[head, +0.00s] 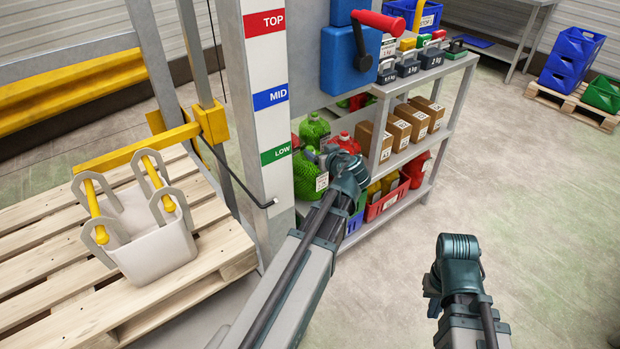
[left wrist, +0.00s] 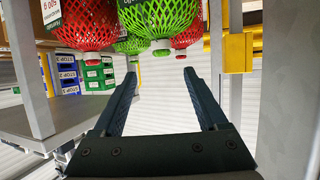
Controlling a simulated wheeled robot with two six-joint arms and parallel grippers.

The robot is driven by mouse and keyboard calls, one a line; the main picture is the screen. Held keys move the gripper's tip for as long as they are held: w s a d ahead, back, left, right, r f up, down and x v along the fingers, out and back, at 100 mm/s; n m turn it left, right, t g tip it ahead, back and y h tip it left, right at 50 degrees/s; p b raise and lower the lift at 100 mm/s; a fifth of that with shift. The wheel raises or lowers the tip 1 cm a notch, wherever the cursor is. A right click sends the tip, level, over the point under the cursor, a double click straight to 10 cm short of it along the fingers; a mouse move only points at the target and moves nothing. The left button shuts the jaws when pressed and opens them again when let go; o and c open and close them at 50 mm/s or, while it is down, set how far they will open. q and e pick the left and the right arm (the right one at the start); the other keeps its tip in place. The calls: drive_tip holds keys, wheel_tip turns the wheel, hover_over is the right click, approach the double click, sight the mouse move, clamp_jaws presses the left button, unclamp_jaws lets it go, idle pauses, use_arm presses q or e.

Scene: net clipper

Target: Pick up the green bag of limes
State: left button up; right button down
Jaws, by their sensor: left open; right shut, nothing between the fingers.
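A green net bag of limes (head: 306,178) stands on the low shelf beside the LOW-marked post, with another green bag (head: 314,130) behind it. In the left wrist view, which appears upside down, a green bag (left wrist: 155,18) hangs from the top edge, its white-tied neck toward my fingers. My left gripper (head: 322,155) reaches the bags in the head view. Its fingers (left wrist: 160,82) are open and empty, with the green neck just beyond their tips. My right gripper (head: 433,288) is shut and empty over the floor, its fingers mostly hidden behind the wrist.
Red net bags (head: 344,143) flank the green ones closely; one (left wrist: 75,22) shows in the wrist view. The white post (head: 262,130) stands left of the shelf. Boxes (head: 400,130) fill the middle shelf. A white tote (head: 155,245) sits on the pallet.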

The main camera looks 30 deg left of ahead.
sight(311, 147)
use_arm(q)
drive_tip(key=b+x, duration=0.2)
drive_tip(key=x, duration=0.3)
drive_tip(key=shift+s+a+f, duration=0.1)
drive_tip(key=shift+a+f, duration=0.05)
drive_tip(key=shift+f, duration=0.1)
drive_tip(key=shift+r, duration=0.1)
clamp_jaws()
idle(1.2)
